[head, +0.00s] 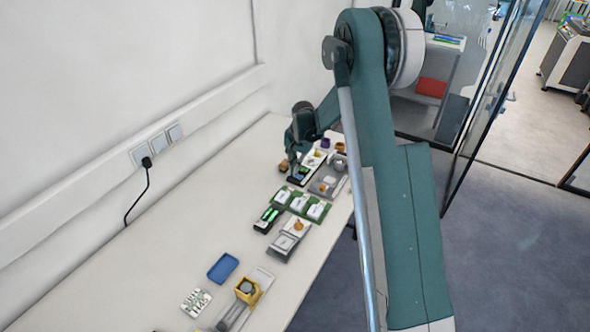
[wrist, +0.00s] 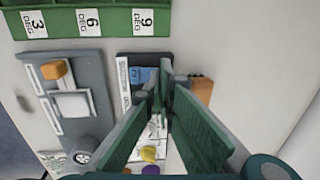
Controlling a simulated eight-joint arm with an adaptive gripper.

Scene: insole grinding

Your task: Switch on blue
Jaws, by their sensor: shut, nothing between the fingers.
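A dark panel with a blue part (wrist: 141,75) lies just left of my fingertips in the wrist view, beside a strip of white lettering. The blue part also shows small in the head view (head: 303,171). My gripper (wrist: 163,88) is shut and empty, pointing down over this panel. In the head view my gripper (head: 293,176) is at the far end of the table, low over the dark panel. I cannot tell if the fingertips touch it. The fingers hide part of the panel. Whether the blue part is lit is unclear.
A green rack (wrist: 62,22) with cards marked 3, 6 and 9 DEG lies nearby. A grey tray (wrist: 88,88) holds an orange block. An orange box (wrist: 201,89) stands right of the fingers. A yellow piece (wrist: 149,153) sits close. A blue tray (head: 223,267) is farther off.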

